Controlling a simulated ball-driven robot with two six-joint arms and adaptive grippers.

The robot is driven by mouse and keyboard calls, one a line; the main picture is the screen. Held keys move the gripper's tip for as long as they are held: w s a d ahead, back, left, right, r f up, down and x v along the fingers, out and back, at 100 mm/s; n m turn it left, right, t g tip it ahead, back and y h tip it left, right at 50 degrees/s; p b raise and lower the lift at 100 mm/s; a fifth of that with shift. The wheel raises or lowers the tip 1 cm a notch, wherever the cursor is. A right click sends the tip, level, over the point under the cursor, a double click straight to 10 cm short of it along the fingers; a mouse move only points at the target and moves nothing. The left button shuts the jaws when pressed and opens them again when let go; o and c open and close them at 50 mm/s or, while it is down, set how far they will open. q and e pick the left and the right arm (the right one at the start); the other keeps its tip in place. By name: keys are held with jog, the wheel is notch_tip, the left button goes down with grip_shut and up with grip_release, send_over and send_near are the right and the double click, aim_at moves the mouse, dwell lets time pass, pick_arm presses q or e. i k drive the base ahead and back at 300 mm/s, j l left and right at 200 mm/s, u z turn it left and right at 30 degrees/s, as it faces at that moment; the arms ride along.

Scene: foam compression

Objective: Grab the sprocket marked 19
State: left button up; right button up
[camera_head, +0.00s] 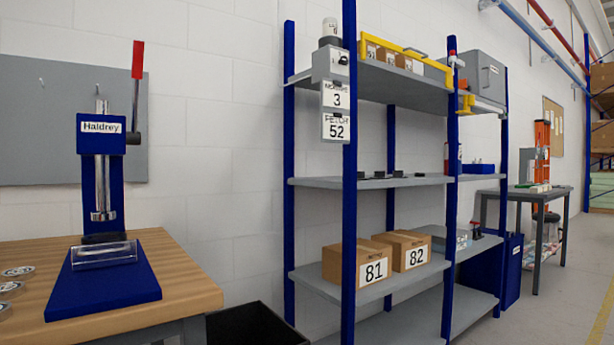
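No marking 19 can be read anywhere in view. Several small dark pieces (380,175) lie on the middle shelf (330,183) of the blue-posted rack; they are too small to tell whether they are sprockets. Several pale round discs (18,271) lie at the left edge of the wooden bench (185,285), and I cannot read their markings. Neither of my grippers is in view.
A blue Haldrey press (103,280) stands on the bench, with a black bin (255,325) on the floor beside it. Boxes marked 81 (345,260) and 82 (408,240) sit on a lower shelf. Signs show 3 and 52. The floor at right is clear.

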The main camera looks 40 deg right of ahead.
aim_at(397, 174)
jog(key=i+l+z, duration=0.15)
jog(key=i+l, duration=0.15)
jog(key=l, duration=0.35)
jog(key=i+l+z, duration=0.2)
jog(key=l, duration=0.4)
jog(key=i+l+z, duration=0.15)
jog(key=i+l, duration=0.3)
jog(key=i+l+z, duration=0.2)
jog(key=i+l, duration=0.2)
jog(key=l, duration=0.15)
